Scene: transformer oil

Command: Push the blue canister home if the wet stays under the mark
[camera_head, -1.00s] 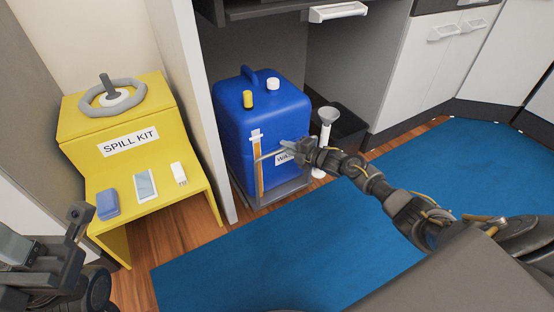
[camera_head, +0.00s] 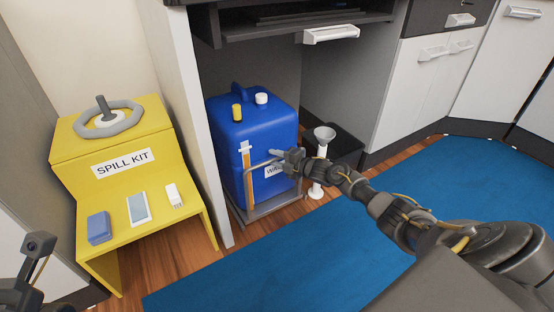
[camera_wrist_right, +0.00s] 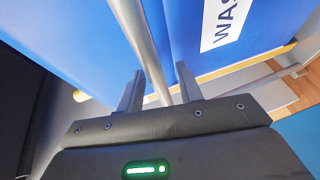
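The blue canister (camera_head: 275,130) stands upright on a grey tray (camera_head: 277,203) under the counter. A sight gauge on its front shows an amber column (camera_head: 250,185) below a white cross-shaped marker (camera_head: 244,148); the gap between them is too small to judge. A bent metal handle (camera_head: 262,162) rises in front of the canister. My right gripper (camera_head: 277,156) is at this handle; in the right wrist view its open fingers (camera_wrist_right: 160,85) straddle the metal bar with gaps beside it. Part of my left arm shows at lower left, its fingers out of view.
A yellow spill kit stand (camera_head: 110,190) holds a blue sponge (camera_head: 99,228) and small items. A cabinet panel (camera_head: 195,130) stands close left of the canister. A blue mat (camera_head: 270,270) covers the floor in front.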

